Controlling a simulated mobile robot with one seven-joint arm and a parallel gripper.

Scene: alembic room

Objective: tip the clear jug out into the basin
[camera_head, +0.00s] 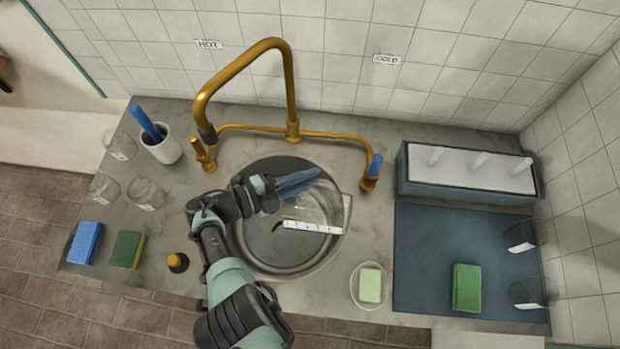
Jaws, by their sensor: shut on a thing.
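The basin (262,247) is a round dark sink set into the grey counter. The clear jug (327,203) is over the right part of the basin. It is see-through with a faint outline and has a white marked strip (312,227) that lies nearly level in the picture, so the jug looks tilted. My gripper (308,181) reaches in from the left with its blue fingers shut on the jug near its far side. I cannot tell whether any liquid is in the jug or flowing from it.
A brass tap (290,85) arches behind the basin, with a blue-handled valve (374,166) at its right. Glass jars (145,193) and a white cup (163,148) stand left. A soap dish (369,286), blue mat (425,255) and peg rack (470,180) are right.

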